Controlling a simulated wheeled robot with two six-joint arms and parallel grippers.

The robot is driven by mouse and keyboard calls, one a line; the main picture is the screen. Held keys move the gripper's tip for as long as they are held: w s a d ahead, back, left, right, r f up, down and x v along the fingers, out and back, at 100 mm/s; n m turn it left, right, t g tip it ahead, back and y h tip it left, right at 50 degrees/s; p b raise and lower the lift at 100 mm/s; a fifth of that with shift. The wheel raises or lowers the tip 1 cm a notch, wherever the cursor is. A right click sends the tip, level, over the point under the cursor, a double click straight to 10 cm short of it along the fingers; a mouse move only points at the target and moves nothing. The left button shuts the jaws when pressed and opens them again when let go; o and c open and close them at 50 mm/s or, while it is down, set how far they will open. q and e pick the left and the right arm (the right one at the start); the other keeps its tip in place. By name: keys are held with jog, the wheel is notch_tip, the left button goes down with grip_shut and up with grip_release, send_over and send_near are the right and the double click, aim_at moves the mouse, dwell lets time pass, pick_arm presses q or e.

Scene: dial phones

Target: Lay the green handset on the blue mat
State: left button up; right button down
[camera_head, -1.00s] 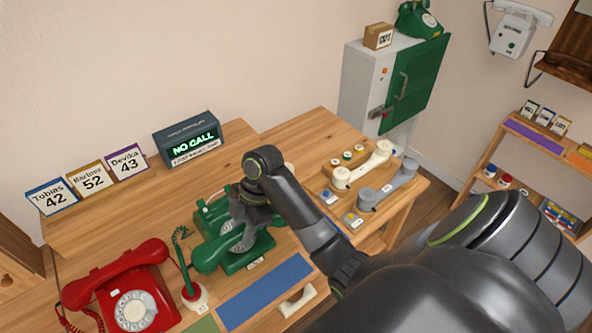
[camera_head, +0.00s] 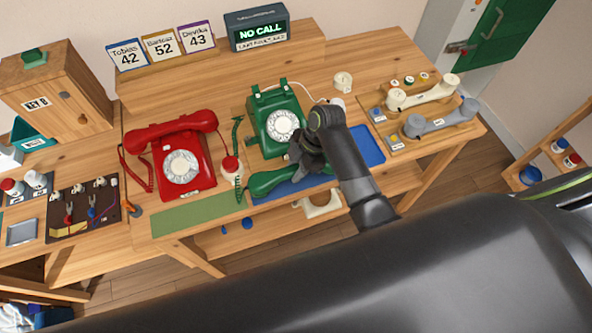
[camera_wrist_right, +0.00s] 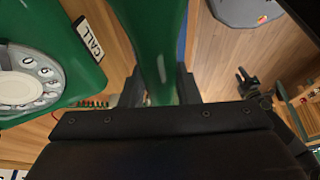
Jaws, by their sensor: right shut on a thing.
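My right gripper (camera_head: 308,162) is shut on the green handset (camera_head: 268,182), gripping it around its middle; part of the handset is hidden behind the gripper. The handset lies along the blue mat (camera_head: 368,146), over its left part, in front of the green dial phone (camera_head: 277,120). I cannot tell whether it touches the mat. In the right wrist view the handset (camera_wrist_right: 155,45) runs between the two fingers, with the green phone (camera_wrist_right: 60,65) at the left and a strip of blue beside it.
A red dial phone (camera_head: 180,160) with its handset on and a green mat (camera_head: 198,214) are to the left. Cream (camera_head: 425,92) and grey (camera_head: 440,122) handsets lie on boards at the right.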

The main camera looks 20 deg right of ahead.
jog(key=shift+f, duration=0.9)
pick_arm(q)
jog(key=shift+s, duration=0.35)
pick_arm(e)
jog(key=shift+f, duration=0.15)
jog(key=shift+f, duration=0.15)
jog(key=c, duration=1.1)
grip_release()
pick_arm(q)
jog(key=shift+w, duration=0.15)
